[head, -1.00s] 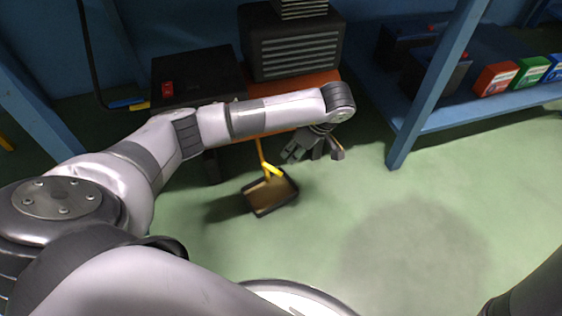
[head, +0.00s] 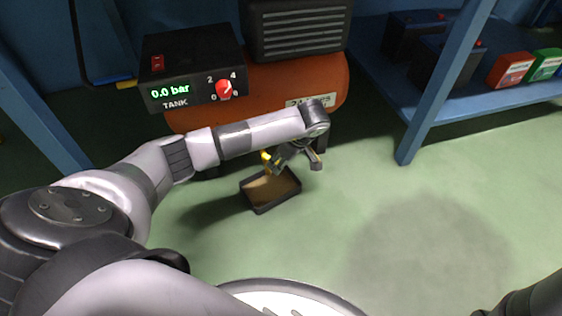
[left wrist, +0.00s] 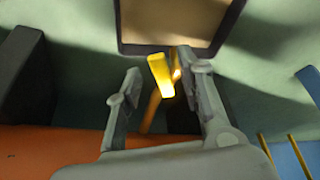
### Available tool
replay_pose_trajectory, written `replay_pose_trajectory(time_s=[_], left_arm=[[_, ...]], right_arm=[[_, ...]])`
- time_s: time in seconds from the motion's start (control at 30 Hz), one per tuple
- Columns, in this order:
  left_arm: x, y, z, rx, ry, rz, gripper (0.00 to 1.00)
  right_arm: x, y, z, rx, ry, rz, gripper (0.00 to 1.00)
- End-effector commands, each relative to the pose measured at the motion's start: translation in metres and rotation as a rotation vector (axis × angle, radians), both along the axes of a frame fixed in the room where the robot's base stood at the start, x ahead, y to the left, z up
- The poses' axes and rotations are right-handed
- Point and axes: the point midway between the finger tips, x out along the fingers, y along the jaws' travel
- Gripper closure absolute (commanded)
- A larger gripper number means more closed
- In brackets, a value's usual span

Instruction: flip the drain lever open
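The yellow drain lever (head: 265,157) shows as a small piece under the front of the orange tank, partly hidden by my left gripper. In the left wrist view the lever (left wrist: 160,76) appears between the two fingertips, with gaps on both sides. My left gripper (head: 297,164) is open and close to the lever; it also shows in the left wrist view (left wrist: 160,84). I cannot tell whether a finger touches the lever. My right gripper is not in view.
A shallow dark-rimmed tray (head: 262,207) stands on the floor below the lever. A control box (head: 200,55) with a red knob (head: 225,90) sits above my forearm. A blue shelf post (head: 430,110) stands to the right.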

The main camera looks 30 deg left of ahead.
Motion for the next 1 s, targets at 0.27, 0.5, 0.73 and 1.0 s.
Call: replay_pose_trajectory(time_s=[0.27,0.5,0.73,1.0], left_arm=[[0.0000,0.0002,0.0004,0.000,0.000,0.000,0.70],[0.0000,0.0001,0.0004,0.000,0.000,0.000,0.86],[0.0000,-0.0001,0.0004,0.000,0.000,0.000,1.00],[0.0000,-0.0002,0.0004,0.000,0.000,0.000,1.00]], right_arm=[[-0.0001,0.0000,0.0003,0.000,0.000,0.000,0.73],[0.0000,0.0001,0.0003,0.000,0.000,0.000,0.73],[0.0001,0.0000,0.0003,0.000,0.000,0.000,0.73],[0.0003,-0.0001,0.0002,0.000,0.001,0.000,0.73]])
